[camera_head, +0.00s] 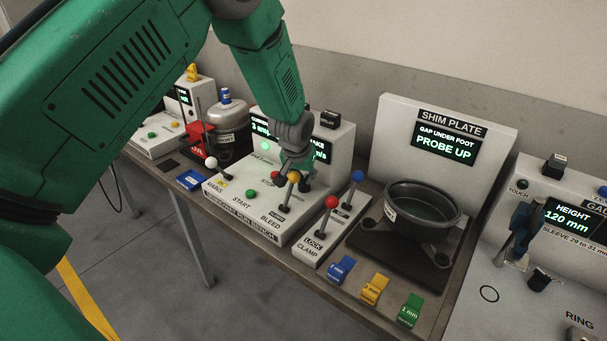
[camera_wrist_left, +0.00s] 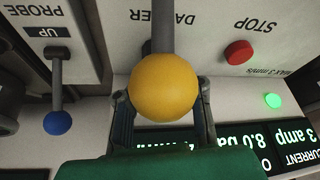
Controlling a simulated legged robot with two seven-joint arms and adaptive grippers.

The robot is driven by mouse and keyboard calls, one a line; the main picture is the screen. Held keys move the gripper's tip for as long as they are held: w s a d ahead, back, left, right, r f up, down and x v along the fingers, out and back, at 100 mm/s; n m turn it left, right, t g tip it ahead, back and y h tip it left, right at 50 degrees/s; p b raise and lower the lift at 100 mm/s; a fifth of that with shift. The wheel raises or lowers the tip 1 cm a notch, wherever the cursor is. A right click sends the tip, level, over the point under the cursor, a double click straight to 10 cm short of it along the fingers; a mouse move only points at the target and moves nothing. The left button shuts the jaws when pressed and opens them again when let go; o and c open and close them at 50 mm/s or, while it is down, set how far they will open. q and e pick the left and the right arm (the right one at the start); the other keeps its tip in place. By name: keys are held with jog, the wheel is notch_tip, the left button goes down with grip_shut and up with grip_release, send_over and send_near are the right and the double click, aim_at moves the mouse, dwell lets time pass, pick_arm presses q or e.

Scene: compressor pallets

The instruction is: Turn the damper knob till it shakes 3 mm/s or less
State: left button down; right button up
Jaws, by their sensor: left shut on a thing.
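My left gripper (camera_head: 298,165) reaches down onto the run bench (camera_head: 262,222), among the controls at its right end. In the left wrist view the yellow ball (camera_wrist_left: 163,88) fills the middle, in front of the fingers. The partly covered DAMPER label (camera_wrist_left: 172,17) shows there. The bench display (camera_head: 320,153) is partly covered by my gripper; its shake figure cannot be read. A label by the stop button reads MAX 3 mm/s.
A green lamp (camera_wrist_left: 273,101) is lit near the red stop button (camera_wrist_left: 239,52). Red (camera_head: 331,202) and blue (camera_head: 357,176) ball levers stand just right. Beyond are a black pan (camera_head: 422,213) and coloured shims (camera_head: 375,289). A white ball lever (camera_head: 211,162) stands left.

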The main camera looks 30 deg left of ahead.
pick_arm(q)
jog(key=shift+w+d+r+n+y+p, duration=0.1)
jog(key=shift+n+y+p, duration=0.1)
jog(key=shift+n, duration=0.45)
jog(key=shift+w+d+n+y+p, duration=0.1)
jog(key=shift+n+y, duration=0.1)
jog(key=shift+n, duration=0.45)
jog(key=shift+a, duration=0.1)
jog(key=c, duration=1.5)
grip_release()
jog(key=shift+c, duration=0.2)
jog(key=shift+w, duration=0.1)
jog(key=v, duration=1.1)
jog(key=shift+d+r, duration=0.2)
jog(key=shift+r, duration=0.1)
